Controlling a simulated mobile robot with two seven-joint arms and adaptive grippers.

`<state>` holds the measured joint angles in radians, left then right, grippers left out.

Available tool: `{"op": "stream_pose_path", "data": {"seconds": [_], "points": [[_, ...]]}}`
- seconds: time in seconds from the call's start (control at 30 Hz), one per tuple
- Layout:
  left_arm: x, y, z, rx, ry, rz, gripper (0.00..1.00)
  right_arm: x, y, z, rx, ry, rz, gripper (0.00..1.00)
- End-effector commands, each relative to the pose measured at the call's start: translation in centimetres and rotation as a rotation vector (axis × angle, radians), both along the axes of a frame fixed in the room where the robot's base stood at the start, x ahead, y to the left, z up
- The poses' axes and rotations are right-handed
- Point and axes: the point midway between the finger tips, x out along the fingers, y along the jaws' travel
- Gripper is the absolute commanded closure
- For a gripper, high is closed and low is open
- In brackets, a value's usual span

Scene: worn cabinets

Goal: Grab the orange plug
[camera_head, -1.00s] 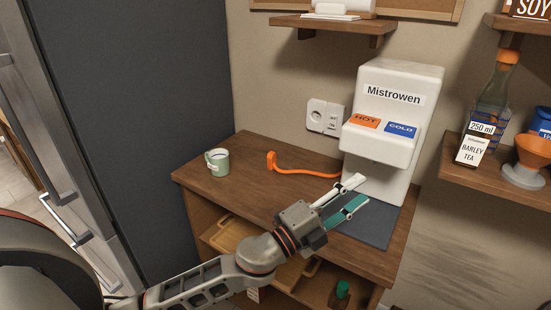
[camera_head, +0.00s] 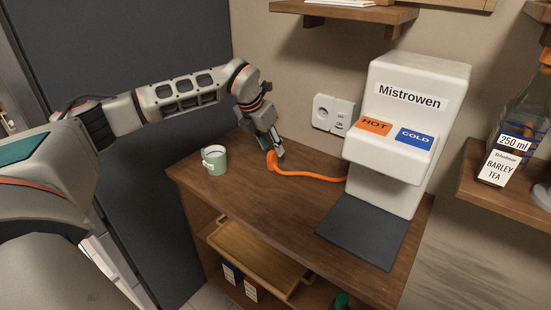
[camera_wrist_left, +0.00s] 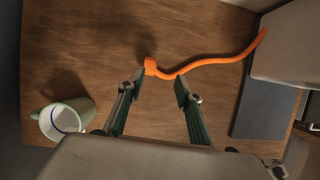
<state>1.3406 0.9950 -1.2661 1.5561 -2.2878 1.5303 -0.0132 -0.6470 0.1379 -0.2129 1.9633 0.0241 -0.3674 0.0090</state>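The orange plug (camera_head: 271,160) lies on the wooden cabinet top, at the end of an orange cord that runs right to the white Mistrowen dispenser (camera_head: 405,130). My left gripper (camera_head: 273,149) points down at the plug from above, and its fingers partly overlap it in the head view. In the left wrist view my left gripper (camera_wrist_left: 160,82) is open with nothing between its fingers. The plug's head (camera_wrist_left: 150,66) shows just beyond the fingertips, nearer the left finger. I cannot tell whether that finger touches it. My right gripper is not in view.
A pale green mug (camera_head: 215,160) stands left of the plug. A wall socket (camera_head: 333,113) is behind, left of the dispenser. A dark mat (camera_head: 362,235) lies before the dispenser. The front middle of the cabinet top is clear.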

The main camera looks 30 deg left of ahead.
Motion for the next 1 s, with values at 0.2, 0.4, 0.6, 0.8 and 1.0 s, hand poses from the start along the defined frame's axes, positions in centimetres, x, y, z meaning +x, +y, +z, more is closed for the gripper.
{"op": "stream_pose_path", "data": {"seconds": [0.2,0.4,0.6,0.8,1.0], "points": [[0.3,2.1,-0.4,0.038,0.011,0.044,0.65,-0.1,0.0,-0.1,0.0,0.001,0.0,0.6],[1.0,2.0,-2.2,0.036,0.01,0.044,0.65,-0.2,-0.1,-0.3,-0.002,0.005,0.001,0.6],[2.1,1.6,-4.8,0.035,0.011,0.042,0.65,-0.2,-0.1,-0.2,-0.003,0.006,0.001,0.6],[2.8,1.6,-6.4,0.034,0.008,0.042,0.65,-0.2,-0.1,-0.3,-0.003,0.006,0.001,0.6],[2.9,1.6,-6.5,0.035,0.007,0.041,0.65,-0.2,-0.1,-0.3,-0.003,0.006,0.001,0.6]]}}
